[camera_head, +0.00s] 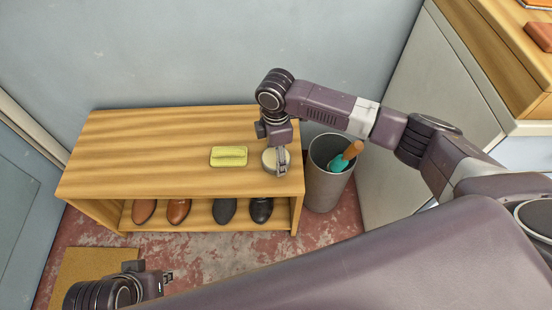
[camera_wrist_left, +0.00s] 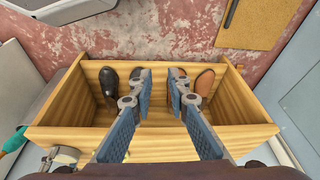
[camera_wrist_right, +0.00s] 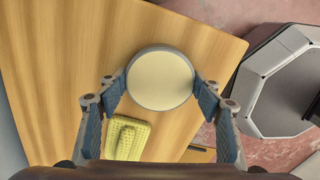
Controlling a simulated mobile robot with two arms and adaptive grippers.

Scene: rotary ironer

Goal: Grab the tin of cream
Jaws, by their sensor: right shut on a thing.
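The tin of cream (camera_head: 268,161) is round with a pale cream top and a grey rim. It is at the right end of the wooden shoe bench's top. In the right wrist view the tin (camera_wrist_right: 160,79) sits between the fingertips of my right gripper (camera_wrist_right: 160,90), which is shut on it. In the head view my right gripper (camera_head: 281,160) reaches down over the tin and hides part of it. My left gripper (camera_wrist_left: 160,80) is open and empty, and it also shows at the lower left of the head view (camera_head: 168,277).
A yellow sponge-like block (camera_head: 229,156) lies on the bench (camera_head: 160,140) left of the tin. Brown and black shoes (camera_head: 224,210) stand on the shelf below. A grey bin (camera_head: 325,185) with a teal-and-orange item (camera_head: 346,156) stands right of the bench. A mat (camera_head: 90,272) lies on the floor.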

